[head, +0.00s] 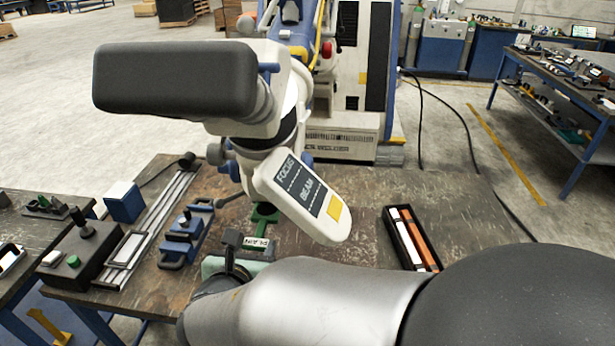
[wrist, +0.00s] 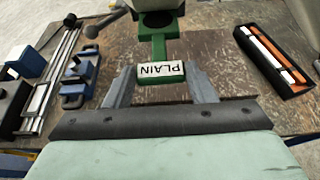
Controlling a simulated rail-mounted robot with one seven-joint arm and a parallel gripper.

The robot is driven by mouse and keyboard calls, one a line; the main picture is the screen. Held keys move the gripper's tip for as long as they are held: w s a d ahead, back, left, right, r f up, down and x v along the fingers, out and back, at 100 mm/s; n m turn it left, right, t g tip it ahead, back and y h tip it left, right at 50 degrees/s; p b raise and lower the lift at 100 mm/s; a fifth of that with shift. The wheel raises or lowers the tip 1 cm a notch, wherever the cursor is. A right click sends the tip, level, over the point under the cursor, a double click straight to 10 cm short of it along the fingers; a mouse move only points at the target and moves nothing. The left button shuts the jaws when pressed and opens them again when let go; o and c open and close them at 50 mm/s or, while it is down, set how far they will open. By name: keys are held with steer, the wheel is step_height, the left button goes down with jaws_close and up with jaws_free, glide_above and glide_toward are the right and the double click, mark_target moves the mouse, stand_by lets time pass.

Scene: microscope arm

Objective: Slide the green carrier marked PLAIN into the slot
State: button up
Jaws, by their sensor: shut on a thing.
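The green carrier (wrist: 158,48) has a white block label reading PLAIN, upside down in the wrist view. Its narrow stem runs forward to a ring-shaped end under the microscope. In the head view the carrier (head: 264,212) shows below the microscope head (head: 304,195), partly covered by it. My gripper (wrist: 160,76) is shut on the labelled handle, one finger on each side. In the head view my gripper (head: 245,250) is partly hidden by my arm. The slot cannot be made out; the microscope head covers that area.
A blue fixture with handles (head: 187,235) and a metal rail (head: 150,225) are on the table to the left. A control box (head: 85,255) with a green button is farther left. A black tray (head: 391,220) with white and orange bars lies right. The table between is clear.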

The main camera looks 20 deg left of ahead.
mark_target(266, 211)
steer(key=shift+w+a+b, duration=0.25)
steer(key=shift+w+b, duration=0.05)
steer(key=shift+w, duration=1.15)
steer(key=shift+w+a+b, duration=0.25)
steer(key=shift+w+a, duration=0.05)
steer(key=shift+w, duration=1.15)
steer(key=shift+w+a+b, duration=0.25)
steer(key=shift+w+b, duration=0.05)
steer(key=shift+w, duration=1.15)
steer(key=shift+s, duration=0.1)
steer(key=shift+s+d, duration=0.25)
steer(key=shift+s, duration=1.1)
steer(key=shift+s+d, duration=0.3)
steer(key=shift+s, duration=1.1)
steer(key=shift+s+d, duration=0.25)
steer(key=shift+s, duration=1.1)
steer(key=shift+b, duration=0.55)
